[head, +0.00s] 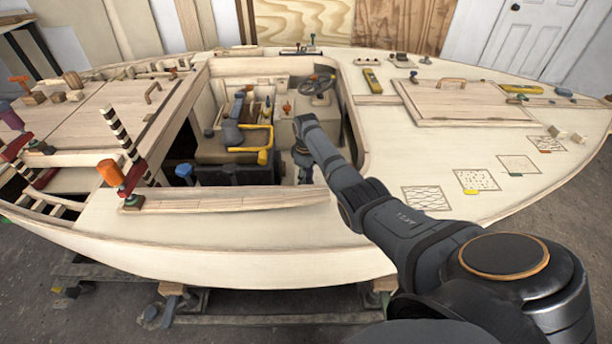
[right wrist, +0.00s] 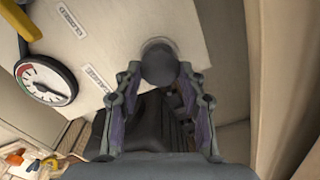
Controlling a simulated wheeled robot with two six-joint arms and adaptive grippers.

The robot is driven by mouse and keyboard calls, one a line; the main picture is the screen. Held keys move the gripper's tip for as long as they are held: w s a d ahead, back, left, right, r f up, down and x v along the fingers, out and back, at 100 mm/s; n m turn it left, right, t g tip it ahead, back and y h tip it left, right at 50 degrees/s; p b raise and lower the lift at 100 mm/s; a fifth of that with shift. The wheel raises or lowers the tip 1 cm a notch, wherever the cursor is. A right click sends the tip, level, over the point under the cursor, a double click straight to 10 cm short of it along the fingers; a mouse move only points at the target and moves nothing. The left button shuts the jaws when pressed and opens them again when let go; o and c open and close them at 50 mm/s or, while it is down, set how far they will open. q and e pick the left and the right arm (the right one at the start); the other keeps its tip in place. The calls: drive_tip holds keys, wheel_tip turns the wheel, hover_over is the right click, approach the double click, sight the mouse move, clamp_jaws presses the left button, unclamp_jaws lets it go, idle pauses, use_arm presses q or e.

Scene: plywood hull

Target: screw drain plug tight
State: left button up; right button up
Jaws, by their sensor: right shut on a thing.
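My right arm reaches over the deck into the open cockpit, and the right gripper (head: 303,158) is low inside it, small and partly hidden by the arm. In the right wrist view the right gripper (right wrist: 159,75) has a finger on each side of a dark round knob, which looks like the drain plug (right wrist: 159,64). The gripper is shut on it. The plug sits against a pale panel with a lighter round collar behind it. How far it is seated cannot be told. My left gripper is not in view.
The cockpit holds a yellow-handled thing (head: 265,147) and a steering wheel (head: 318,84). The cockpit walls are close around the gripper.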

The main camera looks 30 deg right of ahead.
drive_tip(key=shift+r+m+p, duration=0.15)
drive_tip(key=shift+m+p, duration=0.5)
drive_tip(key=shift+m, duration=0.55)
drive_tip(key=shift+w+d+m+p, duration=0.1)
drive_tip(key=shift+m+p, duration=0.35)
drive_tip(key=shift+m, duration=0.75)
drive_tip(key=o, duration=1.1)
drive_tip(key=shift+o, duration=0.2)
wheel_tip(320, 180, up, 12)
